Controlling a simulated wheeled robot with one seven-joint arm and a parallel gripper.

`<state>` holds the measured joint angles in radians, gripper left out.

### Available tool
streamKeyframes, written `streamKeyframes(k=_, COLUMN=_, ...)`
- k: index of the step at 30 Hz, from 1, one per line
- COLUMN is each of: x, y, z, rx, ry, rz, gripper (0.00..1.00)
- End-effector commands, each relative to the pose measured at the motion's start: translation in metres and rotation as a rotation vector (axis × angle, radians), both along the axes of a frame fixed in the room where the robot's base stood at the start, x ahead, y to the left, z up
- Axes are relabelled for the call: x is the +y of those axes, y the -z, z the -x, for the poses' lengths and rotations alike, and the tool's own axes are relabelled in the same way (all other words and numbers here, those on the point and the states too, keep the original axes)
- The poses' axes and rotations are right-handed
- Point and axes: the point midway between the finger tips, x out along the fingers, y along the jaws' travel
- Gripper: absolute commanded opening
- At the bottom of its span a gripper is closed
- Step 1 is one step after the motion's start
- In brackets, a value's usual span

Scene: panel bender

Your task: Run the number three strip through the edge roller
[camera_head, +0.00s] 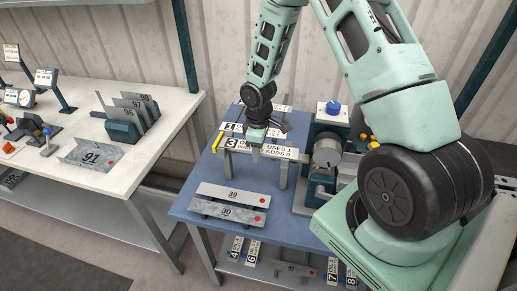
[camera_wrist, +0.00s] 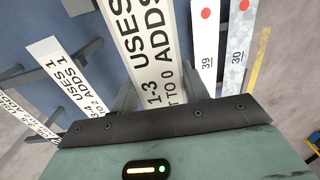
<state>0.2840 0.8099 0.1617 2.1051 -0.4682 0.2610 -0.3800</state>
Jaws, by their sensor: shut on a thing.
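My gripper (camera_head: 257,146) is over the middle of the blue table, shut on a long white-labelled strip marked 3 (camera_head: 232,143). A machine with a grey round roller (camera_head: 327,150) and a blue knob (camera_head: 333,107) stands just right of the gripper, partly behind my arm. I see no strip in the roller.
Metal strips 39 (camera_head: 233,194) and 30 (camera_head: 226,211) lie at the blue table's (camera_head: 185,205) front. More labelled strips (camera_wrist: 65,85) lie behind the held one. A white bench (camera_head: 140,165) with plate 91 (camera_head: 91,155) is left. A lower shelf holds numbered pieces (camera_head: 251,251).

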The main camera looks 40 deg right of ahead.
Motion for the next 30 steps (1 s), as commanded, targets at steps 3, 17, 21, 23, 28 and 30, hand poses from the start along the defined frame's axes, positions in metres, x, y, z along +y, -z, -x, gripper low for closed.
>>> streamKeyframes(k=3, x=0.000, y=0.003, z=0.000, rx=0.000, ry=0.000, rz=0.000, gripper=0.25)
streamKeyframes(k=17, x=0.000, y=0.004, z=0.000, rx=0.000, ry=0.000, rz=0.000, gripper=0.70)
streamKeyframes(k=21, x=0.000, y=0.004, z=0.000, rx=0.000, ry=0.000, rz=0.000, gripper=0.70)
streamKeyframes(k=23, x=0.000, y=0.004, z=0.000, rx=0.000, ry=0.000, rz=0.000, gripper=0.70)
streamKeyframes(k=28, x=-0.001, y=0.000, z=-0.001, rx=-0.003, ry=0.001, rz=0.000, gripper=0.70)
streamKeyframes(k=30, x=-0.001, y=-0.006, z=-0.001, rx=-0.004, ry=0.002, rz=0.000, gripper=0.70)
